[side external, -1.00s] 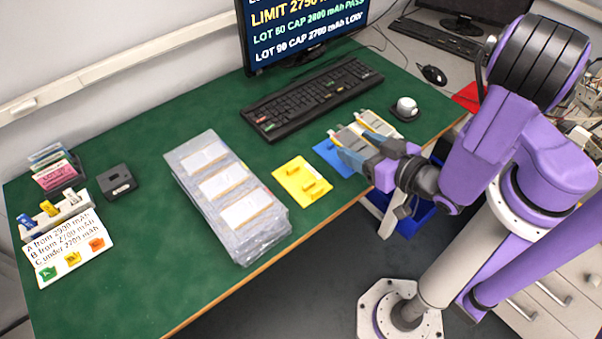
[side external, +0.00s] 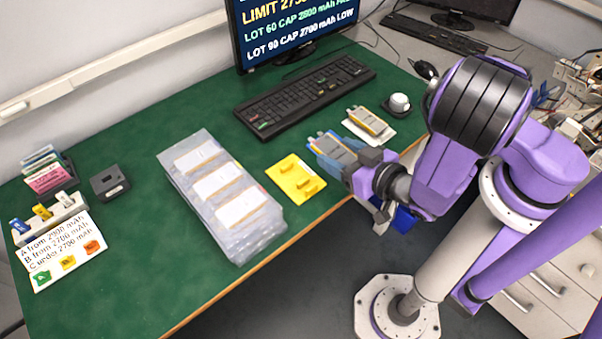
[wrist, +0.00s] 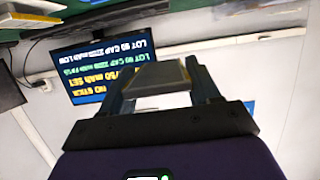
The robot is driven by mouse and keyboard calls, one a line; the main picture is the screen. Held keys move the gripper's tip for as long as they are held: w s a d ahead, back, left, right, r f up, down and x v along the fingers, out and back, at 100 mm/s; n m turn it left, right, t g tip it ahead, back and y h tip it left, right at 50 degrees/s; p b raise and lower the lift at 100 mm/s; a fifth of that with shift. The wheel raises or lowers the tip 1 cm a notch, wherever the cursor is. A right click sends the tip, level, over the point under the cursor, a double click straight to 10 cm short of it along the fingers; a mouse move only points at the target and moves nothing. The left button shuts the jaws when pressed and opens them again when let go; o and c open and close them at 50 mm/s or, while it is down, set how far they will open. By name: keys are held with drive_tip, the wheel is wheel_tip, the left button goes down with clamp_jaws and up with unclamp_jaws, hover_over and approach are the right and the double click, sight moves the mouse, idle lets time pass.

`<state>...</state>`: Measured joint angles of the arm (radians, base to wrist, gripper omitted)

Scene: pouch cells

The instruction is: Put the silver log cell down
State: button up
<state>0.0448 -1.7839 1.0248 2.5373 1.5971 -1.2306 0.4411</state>
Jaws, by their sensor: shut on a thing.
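My gripper (side external: 343,154) is shut on a silver cell (side external: 331,145), which sits at or just above the blue card at the table's front edge. In the wrist view my gripper (wrist: 160,92) holds the cell (wrist: 156,76) between its two fingers. The fingers and wrist hide part of the cell and most of the blue card, so I cannot tell whether the cell touches it. Another silver cell (side external: 371,122) with an orange edge lies on a white card to the right.
A yellow card (side external: 296,182) with raised parts and a clear tray (side external: 262,238) of white labels are to the left.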

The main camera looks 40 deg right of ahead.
drive_tip(key=w+a+f, duration=0.1)
drive_tip(key=w+f, duration=0.1)
drive_tip(key=w+a+f, duration=0.1)
drive_tip(key=w+f, duration=0.1)
drive_tip(key=w+a+f, duration=0.1)
drive_tip(key=w+f, duration=0.1)
drive_tip(key=shift+w+a+f, duration=0.1)
drive_tip(key=shift+w+a, duration=0.15)
drive_tip(key=shift+w+a+f, duration=0.25)
drive_tip(key=shift+w+f, duration=0.25)
drive_tip(key=shift+f, duration=1.7)
drive_tip(key=o, duration=1)
drive_tip(key=shift+s, duration=0.1)
